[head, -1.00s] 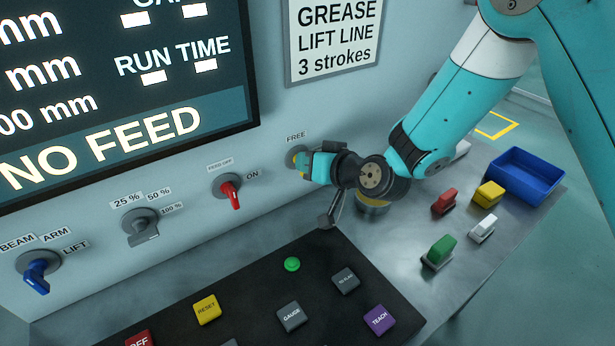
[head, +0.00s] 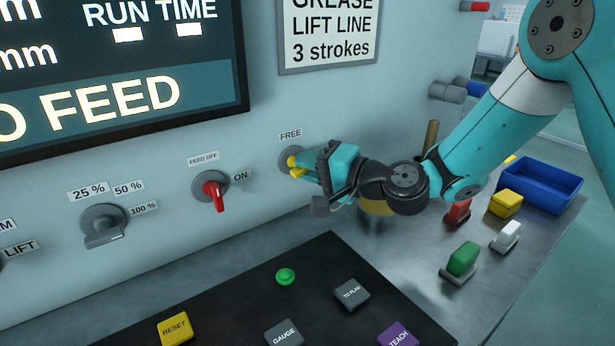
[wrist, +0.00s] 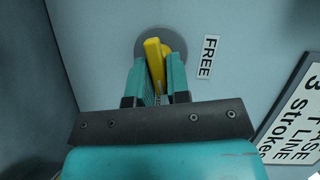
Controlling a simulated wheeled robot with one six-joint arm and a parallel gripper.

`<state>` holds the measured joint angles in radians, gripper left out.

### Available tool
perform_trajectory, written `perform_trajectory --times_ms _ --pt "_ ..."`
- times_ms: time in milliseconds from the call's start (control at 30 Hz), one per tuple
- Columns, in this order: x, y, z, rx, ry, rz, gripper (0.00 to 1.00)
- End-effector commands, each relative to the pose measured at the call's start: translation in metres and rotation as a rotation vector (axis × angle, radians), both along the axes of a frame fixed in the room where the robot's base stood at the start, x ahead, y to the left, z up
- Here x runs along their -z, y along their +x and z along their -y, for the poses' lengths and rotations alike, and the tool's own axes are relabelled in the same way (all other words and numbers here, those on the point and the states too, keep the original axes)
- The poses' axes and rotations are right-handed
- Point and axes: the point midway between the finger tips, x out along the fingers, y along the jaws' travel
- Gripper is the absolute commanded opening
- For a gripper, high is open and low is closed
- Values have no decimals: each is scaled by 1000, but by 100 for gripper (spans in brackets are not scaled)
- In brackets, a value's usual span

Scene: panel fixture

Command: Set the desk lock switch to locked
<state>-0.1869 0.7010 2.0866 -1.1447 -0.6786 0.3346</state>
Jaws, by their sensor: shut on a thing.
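The lock switch has a yellow handle (head: 295,163) on a round grey base (head: 284,158) on the wall panel, below a label reading FREE. My gripper (head: 304,167) is at this switch. In the wrist view, the yellow handle (wrist: 154,58) stands between the two teal fingers of my gripper (wrist: 158,78), which are shut on it. The grey base (wrist: 148,42) shows behind the fingertips. The FREE label (wrist: 208,56) is beside it in this view. The handle's exact pointing direction is hard to tell, and any locked label is hidden.
A red switch (head: 214,194) marked FEED OFF and ON is left of my gripper. Below is a black button console (head: 325,315). Small red, yellow, white and green blocks and a blue bin (head: 541,185) are on the metal bench to the right.

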Motion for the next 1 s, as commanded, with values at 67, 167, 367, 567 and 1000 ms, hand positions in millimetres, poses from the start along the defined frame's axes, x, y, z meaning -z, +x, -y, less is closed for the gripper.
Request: perform_trajectory --times_ms 67,167,367,567,1000 --pt "5 0 0 -3 45 -31 0" --pt "4 0 -1 -2 93 -64 0" --pt "4 0 -1 -2 161 -111 0" --pt "4 -1 -1 -3 192 -131 0" --pt "3 -1 -1 -3 197 -135 0"
